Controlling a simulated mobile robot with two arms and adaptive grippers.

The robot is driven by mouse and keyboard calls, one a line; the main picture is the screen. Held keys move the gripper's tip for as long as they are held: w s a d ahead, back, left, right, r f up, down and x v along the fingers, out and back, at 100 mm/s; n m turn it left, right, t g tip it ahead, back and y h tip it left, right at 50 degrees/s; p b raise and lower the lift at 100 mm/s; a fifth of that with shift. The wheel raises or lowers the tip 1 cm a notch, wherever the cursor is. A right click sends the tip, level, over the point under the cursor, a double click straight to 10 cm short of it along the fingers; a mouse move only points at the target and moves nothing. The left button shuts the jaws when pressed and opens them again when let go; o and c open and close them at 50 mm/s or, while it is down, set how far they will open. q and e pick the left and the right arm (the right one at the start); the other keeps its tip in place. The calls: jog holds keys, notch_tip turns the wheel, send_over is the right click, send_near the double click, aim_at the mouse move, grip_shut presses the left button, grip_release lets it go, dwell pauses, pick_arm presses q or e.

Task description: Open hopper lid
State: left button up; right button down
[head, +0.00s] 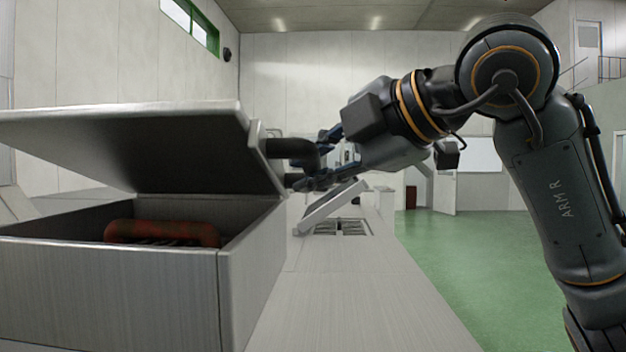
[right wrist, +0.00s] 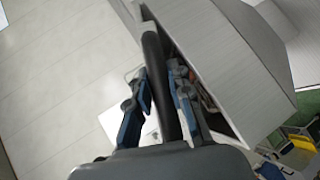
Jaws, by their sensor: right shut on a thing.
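The grey metal hopper (head: 110,290) stands at the left of the head view. Its lid (head: 140,125) is tilted up, raised at the near side, with a wide gap over the box. A dark bar handle (head: 285,148) sticks out from the lid's right edge. My right gripper (head: 322,160) is shut on this handle. In the right wrist view the black handle (right wrist: 155,60) runs between the blue-padded fingers of the gripper (right wrist: 160,88). Part of the handle is hidden by the fingers. My left gripper is not in view.
A red-brown ribbed thing (head: 160,233) lies inside the hopper. A pale metal bench (head: 340,290) runs back to the right of it, with a tilted panel (head: 330,205) further along. Green floor (head: 450,270) is open on the right.

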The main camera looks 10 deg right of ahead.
jog(key=r+p, duration=0.1)
jog(key=w+r+m+g+p, duration=0.1)
jog(key=r, duration=0.1)
jog(key=shift+d+r, duration=0.15)
jog(key=shift+r, duration=0.1)
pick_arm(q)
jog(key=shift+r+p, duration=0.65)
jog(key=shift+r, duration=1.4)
pick_arm(e)
jog(key=shift+w+d+r+m+g, duration=0.1)
jog(key=shift+w+r+m+g, duration=0.2)
jog(key=shift+w+r+g, duration=0.25)
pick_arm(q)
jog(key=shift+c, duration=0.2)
pick_arm(e)
jog(key=shift+s+f, duration=0.1)
